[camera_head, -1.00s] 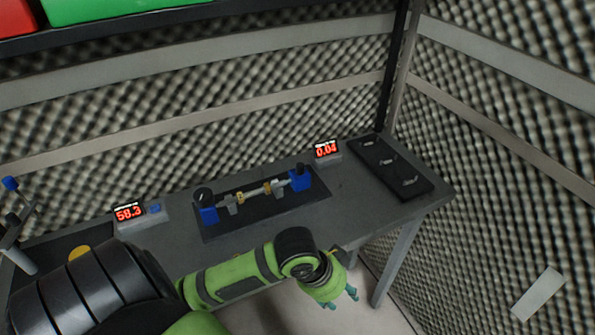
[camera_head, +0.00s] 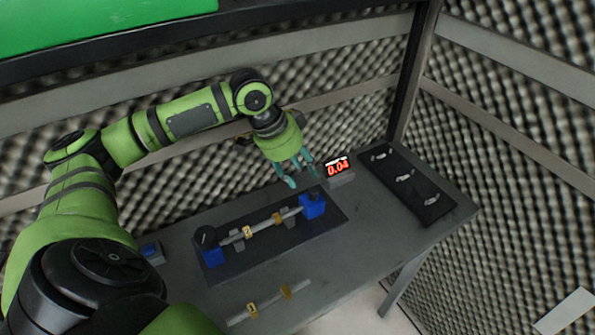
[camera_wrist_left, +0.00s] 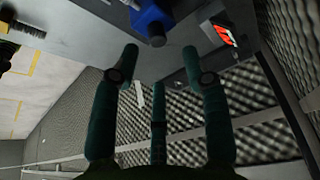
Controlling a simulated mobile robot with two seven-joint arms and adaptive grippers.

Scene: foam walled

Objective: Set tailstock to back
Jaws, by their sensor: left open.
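The tailstock (camera_head: 312,206) seems to be the blue block at the right end of the dark fixture plate (camera_head: 291,241). A grey shaft (camera_head: 268,224) with brass-coloured rings spans from it to a blue block with a black knob (camera_head: 208,246) at the left end. My left gripper (camera_head: 301,177), with three teal fingers, is open and empty above and behind the right block. In the left wrist view the blue block (camera_wrist_left: 150,18) with a dark round end lies beyond the spread fingertips (camera_wrist_left: 160,55). I cannot tell its setting. My right gripper is out of view.
A red display reading 0.04 (camera_head: 338,169) stands close to the right of the gripper. A black tray (camera_head: 430,208) with small grey parts lies at the bench's right. A second ringed shaft (camera_head: 268,300) lies at the front. A foam wall (camera_head: 180,175) stands behind.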

